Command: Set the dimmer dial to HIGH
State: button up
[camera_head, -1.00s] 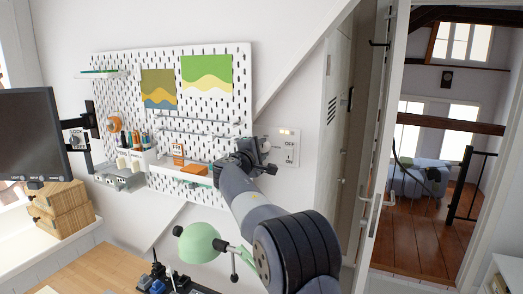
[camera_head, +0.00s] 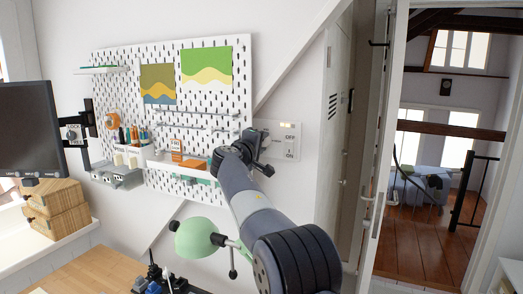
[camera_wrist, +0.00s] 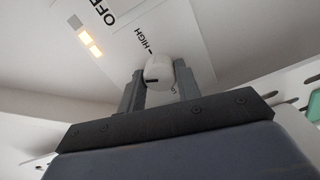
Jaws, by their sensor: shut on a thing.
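The dimmer dial (camera_wrist: 158,68) is a white round knob on a pale wall panel (camera_head: 290,148). In the wrist view my gripper (camera_wrist: 158,84) has a finger on each side of the dial and is shut on it. A short dark mark shows on the knob's lower left part. The printed word HIGH (camera_wrist: 140,45) stands just above the dial with a small tick. Part of another label below the dial is hidden by the fingers. In the head view my gripper (camera_head: 263,146) is at the panel's left side and mostly hides the dial.
The panel also has OFF/ON switches (camera_head: 290,148) and small lights (camera_wrist: 91,43), some lit orange. A pegboard (camera_head: 215,120) with shelves is left of my gripper. A door (camera_head: 375,150) stands to the right.

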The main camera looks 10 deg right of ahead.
jog(key=o, duration=1)
jog(key=shift+s, duration=0.1)
jog(key=b+v, duration=0.4)
jog(key=v, duration=0.6)
jog(key=shift+s+a, duration=0.25)
